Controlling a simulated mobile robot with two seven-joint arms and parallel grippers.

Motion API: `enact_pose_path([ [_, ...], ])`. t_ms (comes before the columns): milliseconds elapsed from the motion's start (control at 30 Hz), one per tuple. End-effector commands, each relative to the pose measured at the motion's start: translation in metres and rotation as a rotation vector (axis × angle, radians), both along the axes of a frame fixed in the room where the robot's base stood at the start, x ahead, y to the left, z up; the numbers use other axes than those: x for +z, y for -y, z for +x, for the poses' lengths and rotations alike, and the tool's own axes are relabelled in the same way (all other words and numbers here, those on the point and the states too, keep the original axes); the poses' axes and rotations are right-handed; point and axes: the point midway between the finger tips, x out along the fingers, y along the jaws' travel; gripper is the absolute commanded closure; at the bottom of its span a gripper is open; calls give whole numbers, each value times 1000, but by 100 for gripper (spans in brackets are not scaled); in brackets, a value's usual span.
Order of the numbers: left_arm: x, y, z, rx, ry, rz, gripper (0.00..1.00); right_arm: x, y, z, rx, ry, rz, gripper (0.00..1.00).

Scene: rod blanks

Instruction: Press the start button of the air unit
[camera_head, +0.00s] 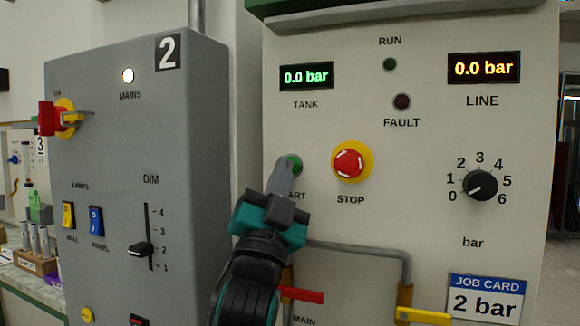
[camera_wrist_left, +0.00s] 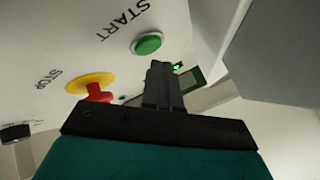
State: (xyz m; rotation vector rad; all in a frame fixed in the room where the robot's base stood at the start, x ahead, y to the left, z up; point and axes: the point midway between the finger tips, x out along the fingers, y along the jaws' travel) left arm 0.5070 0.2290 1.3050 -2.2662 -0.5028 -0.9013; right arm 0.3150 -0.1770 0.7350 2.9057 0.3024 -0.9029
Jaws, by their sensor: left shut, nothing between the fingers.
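The air unit is a cream panel (camera_head: 420,210). Its green start button (camera_head: 294,162) is left of the red stop button on a yellow collar (camera_head: 350,162). My left gripper (camera_head: 285,168) is shut and empty, its fingertips in front of the start button and hiding part of it and its label. In the left wrist view the start button (camera_wrist_left: 148,44) shows whole, just beyond the tips of my left gripper (camera_wrist_left: 158,64). Contact cannot be told. The tank display (camera_head: 306,76) and line display (camera_head: 484,68) read 0.0 bar. My right gripper is not in view.
A grey box (camera_head: 130,150) marked 2 stands close on the left, with switches and a lit mains lamp. The run lamp (camera_head: 390,64) is dark green. A regulator knob (camera_head: 480,186) points near 0. A pipe (camera_head: 370,252) with red and yellow handles runs below, beside a 2 bar job card (camera_head: 485,299).

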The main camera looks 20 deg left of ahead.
Motion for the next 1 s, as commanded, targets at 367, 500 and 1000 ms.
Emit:
enact_pose_path([
  [367, 0, -1, 7, 1, 1, 0, 100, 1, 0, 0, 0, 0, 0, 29],
  [500, 0, -1, 7, 1, 1, 0, 100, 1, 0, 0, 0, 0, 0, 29],
  [1000, 0, -1, 12, 1, 1, 0, 100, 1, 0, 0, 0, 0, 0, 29],
])
